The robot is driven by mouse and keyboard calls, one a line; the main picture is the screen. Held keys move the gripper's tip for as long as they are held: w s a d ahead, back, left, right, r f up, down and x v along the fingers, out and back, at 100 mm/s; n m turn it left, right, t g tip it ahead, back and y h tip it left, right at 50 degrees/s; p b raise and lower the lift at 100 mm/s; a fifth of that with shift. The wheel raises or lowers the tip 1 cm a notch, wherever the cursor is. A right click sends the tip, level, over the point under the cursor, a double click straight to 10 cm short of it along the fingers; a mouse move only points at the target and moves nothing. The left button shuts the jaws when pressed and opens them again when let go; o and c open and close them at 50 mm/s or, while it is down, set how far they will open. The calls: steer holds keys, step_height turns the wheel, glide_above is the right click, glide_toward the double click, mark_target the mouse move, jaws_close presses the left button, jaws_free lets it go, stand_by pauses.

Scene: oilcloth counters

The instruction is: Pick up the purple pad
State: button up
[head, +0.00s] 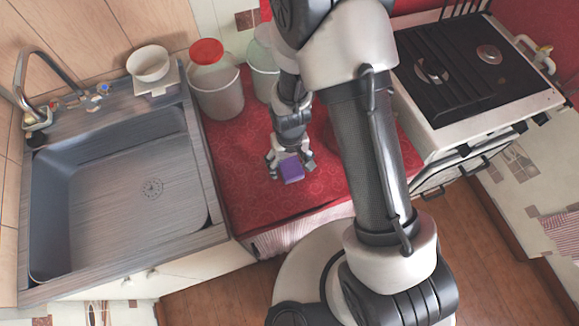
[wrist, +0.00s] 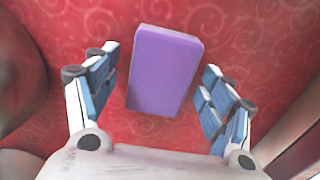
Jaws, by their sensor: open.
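The purple pad (head: 292,169) is a small block on the red patterned counter (head: 250,195), near its front. In the wrist view the purple pad (wrist: 164,70) lies between and a little beyond my two fingers, with a gap on each side. My gripper (head: 290,168) is open around or just above the pad, and its two fingers with blue-grey pads also show in the wrist view (wrist: 158,88). I cannot tell the exact height of my fingertips above the counter.
A grey sink (head: 120,190) lies to the left. A container with a red lid (head: 215,85) and a pale green container (head: 262,65) stand behind my gripper. A stove (head: 470,75) is at the right. The counter in front and left of the pad is clear.

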mark_target(290, 164)
steer(key=shift+f, duration=0.2)
steer(key=c, duration=0.9)
steer(key=shift+r, duration=0.15)
step_height(290, 164, up, 20)
steer(key=p, duration=0.6)
steer(key=shift+p, duration=0.3)
